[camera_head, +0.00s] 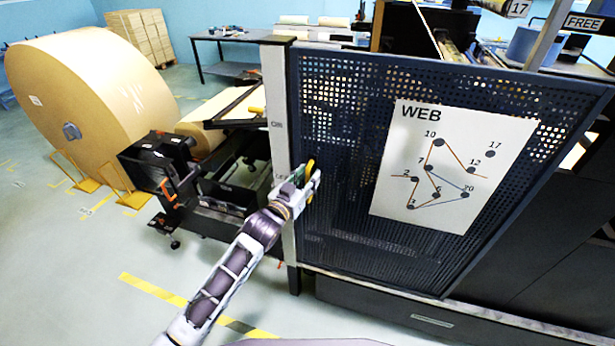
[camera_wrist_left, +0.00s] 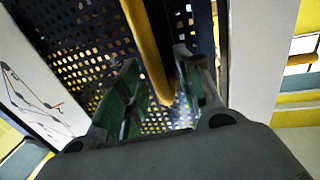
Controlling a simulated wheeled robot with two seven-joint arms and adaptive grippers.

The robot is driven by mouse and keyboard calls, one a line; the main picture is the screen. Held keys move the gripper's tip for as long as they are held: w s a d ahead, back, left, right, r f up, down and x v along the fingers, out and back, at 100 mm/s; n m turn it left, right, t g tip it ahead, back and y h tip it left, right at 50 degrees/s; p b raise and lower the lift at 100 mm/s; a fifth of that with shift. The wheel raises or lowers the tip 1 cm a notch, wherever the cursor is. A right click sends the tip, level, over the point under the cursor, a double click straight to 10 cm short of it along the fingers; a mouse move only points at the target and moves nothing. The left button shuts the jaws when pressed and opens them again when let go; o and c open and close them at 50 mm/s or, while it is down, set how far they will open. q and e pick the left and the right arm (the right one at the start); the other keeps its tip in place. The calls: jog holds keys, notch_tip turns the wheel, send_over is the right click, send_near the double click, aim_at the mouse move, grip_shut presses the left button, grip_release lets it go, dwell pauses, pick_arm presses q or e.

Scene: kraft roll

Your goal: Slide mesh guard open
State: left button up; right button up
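The mesh guard (camera_head: 340,110) is a dark perforated panel in front of the machine, with its left edge right beside a pale upright post (camera_head: 277,110). A yellow handle (camera_head: 309,170) stands upright near the guard's left edge. My left gripper (camera_head: 306,182) is at this handle. In the left wrist view the yellow handle (camera_wrist_left: 148,45) runs down between my two green-padded fingers (camera_wrist_left: 163,95). The fingers are apart, with a gap showing between the handle and the left finger; the handle lies closer to the right finger. My right gripper is not in view.
A white WEB diagram sheet (camera_head: 450,165) is on the guard. A big kraft roll (camera_head: 85,90) stands on the floor at left, near a black machine unit (camera_head: 160,160). Open floor with yellow-black tape (camera_head: 155,290) lies at front left. A table (camera_head: 230,36) stands behind.

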pick_arm(q)
jog(key=shift+w+d, duration=0.1)
jog(key=shift+w, duration=0.05)
grip_shut()
dwell(0.6)
